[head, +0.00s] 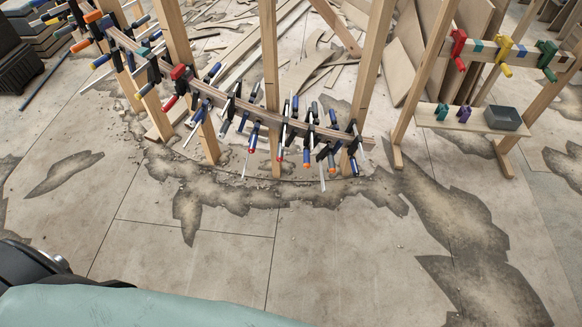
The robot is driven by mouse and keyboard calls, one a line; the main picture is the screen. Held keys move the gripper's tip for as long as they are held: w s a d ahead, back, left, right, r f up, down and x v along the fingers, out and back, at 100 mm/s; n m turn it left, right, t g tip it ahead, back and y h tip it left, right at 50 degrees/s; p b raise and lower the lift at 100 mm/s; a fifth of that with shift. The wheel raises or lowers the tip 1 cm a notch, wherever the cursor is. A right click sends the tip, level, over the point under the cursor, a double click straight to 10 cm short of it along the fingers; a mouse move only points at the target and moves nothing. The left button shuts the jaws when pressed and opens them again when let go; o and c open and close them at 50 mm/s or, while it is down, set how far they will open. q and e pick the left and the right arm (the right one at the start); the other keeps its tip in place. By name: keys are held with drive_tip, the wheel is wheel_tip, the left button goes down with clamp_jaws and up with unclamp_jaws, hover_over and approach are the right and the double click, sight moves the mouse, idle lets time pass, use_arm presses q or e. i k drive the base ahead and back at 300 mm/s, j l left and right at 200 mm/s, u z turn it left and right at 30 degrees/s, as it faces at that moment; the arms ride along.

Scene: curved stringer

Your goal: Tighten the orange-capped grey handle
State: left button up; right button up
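A curved wooden stringer (236,101) runs across upright wooden posts, with many bar clamps along it. A larger orange piece (92,17) shows at the far left end.
A wooden rack at right holds red (458,44), yellow (502,48) and green (546,55) clamps, above a shelf with a grey box (503,117). Planks lie behind the stringer. Black crates (25,72) stand at left. The stained concrete floor (190,262) in front is clear.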

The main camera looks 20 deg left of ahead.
sight(330, 158)
drive_tip(key=u, duration=0.15)
drive_tip(key=i+l, duration=0.15)
drive_tip(key=l, duration=0.2)
drive_tip(key=i+l+u, duration=0.1)
drive_tip(key=l, duration=0.3)
drive_tip(key=i+l, duration=0.15)
drive_tip(key=l, duration=0.2)
drive_tip(key=i+l+u, duration=0.1)
drive_tip(key=l, duration=0.3)
